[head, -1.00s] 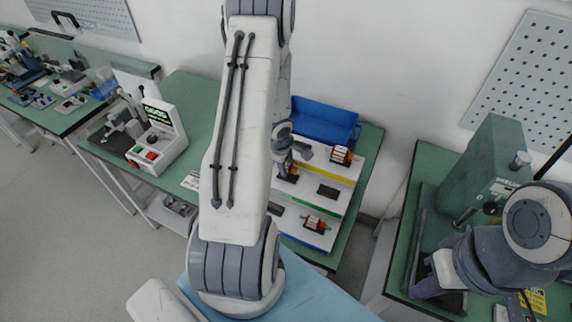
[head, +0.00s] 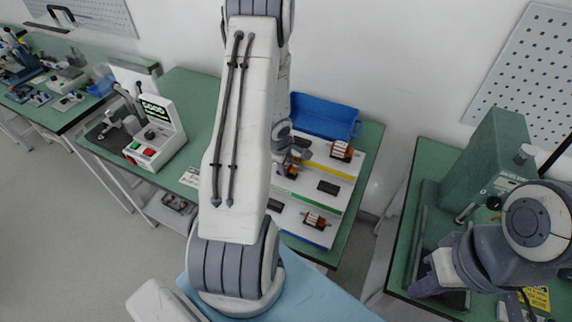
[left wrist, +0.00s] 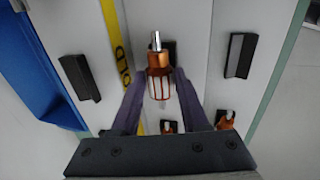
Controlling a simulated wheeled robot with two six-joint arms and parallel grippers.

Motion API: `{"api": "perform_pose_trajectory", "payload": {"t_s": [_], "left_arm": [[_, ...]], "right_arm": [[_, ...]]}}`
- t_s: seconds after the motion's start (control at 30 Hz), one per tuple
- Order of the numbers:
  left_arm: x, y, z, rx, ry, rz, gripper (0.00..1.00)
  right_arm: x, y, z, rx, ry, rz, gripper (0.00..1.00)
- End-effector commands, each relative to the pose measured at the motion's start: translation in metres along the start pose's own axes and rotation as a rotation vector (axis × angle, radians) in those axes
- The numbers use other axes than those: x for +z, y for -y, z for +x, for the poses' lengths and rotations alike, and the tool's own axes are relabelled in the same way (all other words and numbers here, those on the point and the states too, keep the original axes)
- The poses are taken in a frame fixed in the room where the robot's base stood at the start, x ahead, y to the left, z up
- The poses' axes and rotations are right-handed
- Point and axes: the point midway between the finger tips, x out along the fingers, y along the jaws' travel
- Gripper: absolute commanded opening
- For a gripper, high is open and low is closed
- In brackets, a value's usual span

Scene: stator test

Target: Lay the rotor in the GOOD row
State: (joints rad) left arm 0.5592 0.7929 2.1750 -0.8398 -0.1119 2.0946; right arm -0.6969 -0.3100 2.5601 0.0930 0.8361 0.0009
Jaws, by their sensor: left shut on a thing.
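My left gripper (left wrist: 150,95) is shut on a rotor (left wrist: 160,75) with a copper end, pale-striped core and steel shaft. In the left wrist view it hangs in front of a black cradle (left wrist: 168,48), right of the yellow stripe (left wrist: 122,60); I cannot tell whether it touches. In the head view the held rotor (head: 291,171) shows beside my left arm, which hides part of the board (head: 346,195). Other rotors lie at the yellow row (head: 341,151) and blue row (head: 315,220). The row labels are unreadable in the head view. My right gripper (head: 428,288) is at right, fingers unclear.
A blue bin (head: 325,118) stands behind the board. An empty black cradle (head: 328,187) is in the middle row. A tester (head: 152,132) reading GOOD stands left on the green table (head: 200,100). A green machine (head: 485,155) stands right.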

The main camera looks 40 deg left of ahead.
Motion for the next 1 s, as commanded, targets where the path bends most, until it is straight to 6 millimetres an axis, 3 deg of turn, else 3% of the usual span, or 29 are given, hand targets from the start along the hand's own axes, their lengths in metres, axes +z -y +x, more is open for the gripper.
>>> {"api": "perform_pose_trajectory", "payload": {"t_s": [0.83,0.87,0.93,1.0], "left_arm": [[0.0004,0.0018,0.0053,-0.001,0.001,0.001,0.00],[0.0004,0.0019,0.0054,-0.001,0.001,0.001,0.48],[0.0005,0.0024,0.0058,-0.002,0.001,0.001,0.75],[0.0007,0.0037,0.0062,-0.005,0.001,0.000,0.79]], "right_arm": [[0.0000,-0.0001,0.0012,0.000,0.000,0.000,0.00],[0.0001,-0.0001,0.0012,0.000,0.000,0.000,0.00],[0.0001,-0.0001,0.0014,0.000,0.000,0.000,0.00],[0.0001,-0.0001,0.0015,0.000,0.000,0.000,0.00]]}}
